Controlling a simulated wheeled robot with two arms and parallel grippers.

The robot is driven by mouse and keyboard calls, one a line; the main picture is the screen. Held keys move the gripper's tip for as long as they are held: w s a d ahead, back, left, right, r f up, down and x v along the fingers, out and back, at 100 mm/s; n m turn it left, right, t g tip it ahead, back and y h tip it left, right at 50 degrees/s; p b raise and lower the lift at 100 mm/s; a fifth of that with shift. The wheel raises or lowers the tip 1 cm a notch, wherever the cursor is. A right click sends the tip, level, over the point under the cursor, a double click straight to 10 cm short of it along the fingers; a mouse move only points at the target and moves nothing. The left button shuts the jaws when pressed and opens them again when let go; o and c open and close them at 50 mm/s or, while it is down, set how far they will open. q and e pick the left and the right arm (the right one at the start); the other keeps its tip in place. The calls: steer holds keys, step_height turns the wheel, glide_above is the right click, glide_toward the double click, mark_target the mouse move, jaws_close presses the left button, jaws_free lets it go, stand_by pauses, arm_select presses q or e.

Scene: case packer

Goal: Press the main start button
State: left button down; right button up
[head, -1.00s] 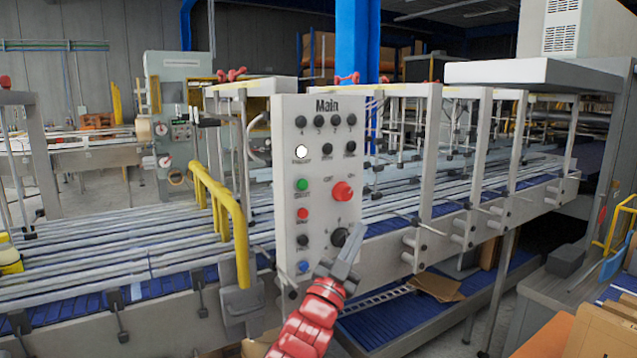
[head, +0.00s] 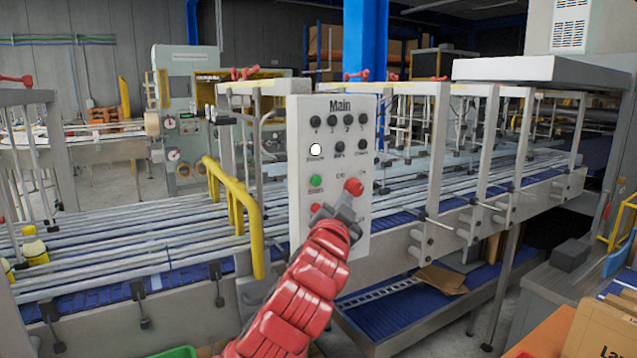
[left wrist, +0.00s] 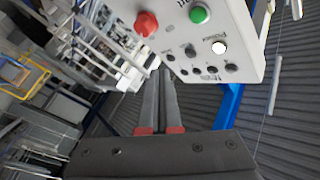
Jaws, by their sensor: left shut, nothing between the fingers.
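The white panel marked "Main" (head: 335,108) stands at the middle of the head view. It carries a lit green button (head: 315,181), a white lit button (head: 315,150), a red knob (head: 353,187), a red button (head: 316,208) and several black knobs. My left gripper (head: 343,202) is shut and empty. In the head view it overlaps the lower part of the panel, just below the red knob, and hides what lies behind it. In the left wrist view the closed fingers (left wrist: 160,85) point toward the panel, with the green button (left wrist: 199,15) above and right. Contact cannot be told. My right gripper is not in view.
A yellow rail (head: 238,205) stands left of the panel. The conveyor (head: 110,250) runs behind it on both sides. A cardboard box (head: 600,325) is at the lower right.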

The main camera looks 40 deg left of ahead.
mark_target(316, 181)
arm_select(q)
steer(key=shift+w+a+p, duration=0.55)
steer(key=shift+a+p, duration=0.35)
steer(key=shift+a, duration=0.45)
steer(key=shift+w+a+p, duration=0.55)
steer(key=shift+a+p, duration=0.4)
steer(key=shift+a, duration=0.4)
steer(key=shift+w+a+p, duration=0.55)
steer(key=shift+a+p, duration=0.35)
steer(key=shift+a, duration=0.45)
steer(key=shift+w+a+r+p, duration=0.1)
steer(key=shift+w+a+p, duration=0.05)
steer(key=shift+a+p, duration=0.15)
